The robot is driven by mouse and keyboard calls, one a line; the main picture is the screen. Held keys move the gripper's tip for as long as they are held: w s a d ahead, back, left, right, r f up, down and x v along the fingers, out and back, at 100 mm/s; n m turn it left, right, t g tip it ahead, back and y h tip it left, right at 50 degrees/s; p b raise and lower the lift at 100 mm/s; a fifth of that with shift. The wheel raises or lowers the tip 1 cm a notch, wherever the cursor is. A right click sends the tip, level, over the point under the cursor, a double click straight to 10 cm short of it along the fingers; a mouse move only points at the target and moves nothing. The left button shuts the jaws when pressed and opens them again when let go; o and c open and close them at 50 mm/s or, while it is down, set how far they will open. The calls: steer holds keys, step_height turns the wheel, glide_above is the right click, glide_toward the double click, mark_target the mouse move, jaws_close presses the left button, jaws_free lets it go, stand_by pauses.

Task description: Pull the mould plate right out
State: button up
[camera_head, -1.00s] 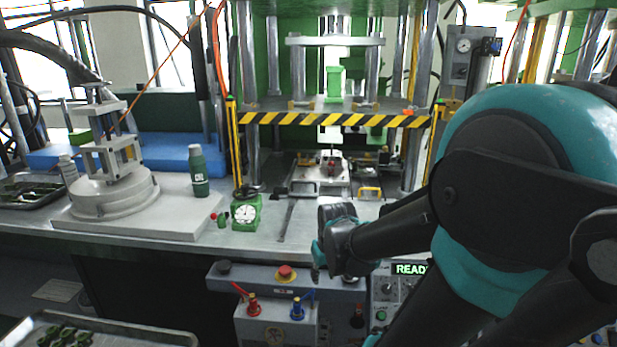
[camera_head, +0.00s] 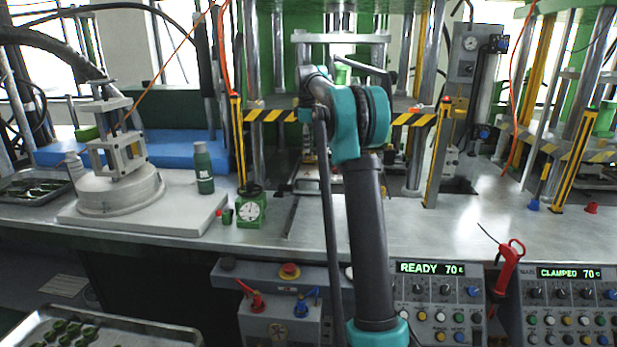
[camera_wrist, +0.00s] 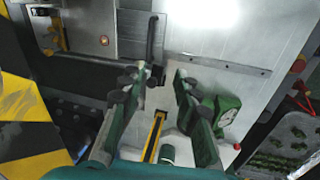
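The mould plate (camera_wrist: 80,18) appears as a pale metal block with a round fitting at the upper left of the wrist view. A black bar handle (camera_wrist: 151,38) stands out beside its right side. My gripper (camera_wrist: 155,84) is open, its two dark fingers spread on either side of the handle's near end. I cannot tell whether either finger touches the handle. In the head view my arm covers the gripper, the handle and most of the press opening, so the plate is hidden there.
A green dial gauge (camera_head: 251,206) stands left of the arm and close to the right finger in the wrist view. A green bottle (camera_head: 203,168) is farther left. Striped guards (camera_head: 270,116) and a yellow post (camera_head: 438,155) border the press.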

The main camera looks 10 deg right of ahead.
steer(key=w+n, duration=0.1)
steer(key=w, duration=0.1)
glide_toward(309, 180)
steer(key=x, duration=0.7)
steer(key=shift+w+f, duration=0.3)
steer(key=shift+f, duration=0.05)
steer(key=shift+c, duration=0.6)
jaws_close()
